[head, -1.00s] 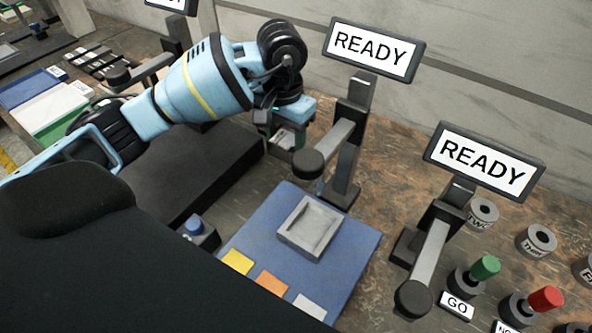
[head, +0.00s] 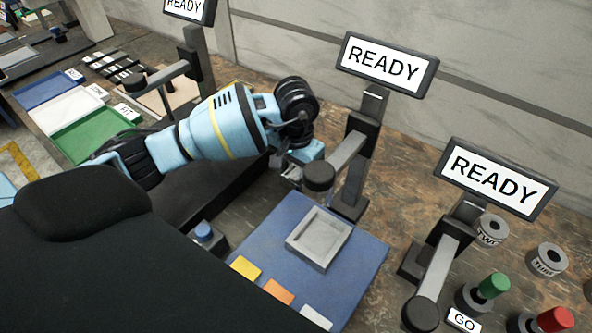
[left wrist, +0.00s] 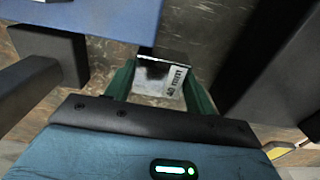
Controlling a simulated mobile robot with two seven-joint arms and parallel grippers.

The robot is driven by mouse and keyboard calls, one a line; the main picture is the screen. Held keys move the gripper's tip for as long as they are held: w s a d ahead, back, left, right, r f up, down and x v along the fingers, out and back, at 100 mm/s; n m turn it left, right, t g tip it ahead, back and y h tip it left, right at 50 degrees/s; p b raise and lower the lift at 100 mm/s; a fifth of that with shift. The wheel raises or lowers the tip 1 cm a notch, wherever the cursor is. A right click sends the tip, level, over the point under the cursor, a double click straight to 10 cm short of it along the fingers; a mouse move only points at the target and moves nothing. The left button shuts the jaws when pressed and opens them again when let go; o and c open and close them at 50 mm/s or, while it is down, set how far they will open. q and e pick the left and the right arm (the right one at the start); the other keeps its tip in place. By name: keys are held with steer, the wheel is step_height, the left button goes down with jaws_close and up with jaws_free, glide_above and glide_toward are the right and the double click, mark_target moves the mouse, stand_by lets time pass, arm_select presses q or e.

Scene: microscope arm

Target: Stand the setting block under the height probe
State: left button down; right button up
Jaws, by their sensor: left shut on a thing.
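My left gripper (left wrist: 160,88) has green fingers shut on a shiny metal block (left wrist: 162,72) with a printed label, too small to read surely. In the head view the left gripper (head: 296,172) is low, just left of the middle probe stand (head: 352,175). That stand has a READY display (head: 386,66) and an arm ending in a dark round head (head: 319,177). This head partly hides the fingers, and the block is hard to make out there. I cannot tell whether the block touches the bench. My right gripper is not in view.
A blue mat (head: 362,270) with a shallow grey tray (head: 318,238) lies in front of the stand. A second READY stand (head: 440,250) is to the right, another (head: 192,68) at back left. A blue button (head: 204,232) and dark slab (head: 205,190) lie near my arm.

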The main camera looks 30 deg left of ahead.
mark_target(296, 174)
arm_select(q)
steer(key=shift+f, duration=0.1)
steer(key=c, duration=0.5)
jaws_free()
steer(key=shift+o, duration=0.2)
step_height(296, 174, up, 12)
steer(key=shift+r, duration=0.2)
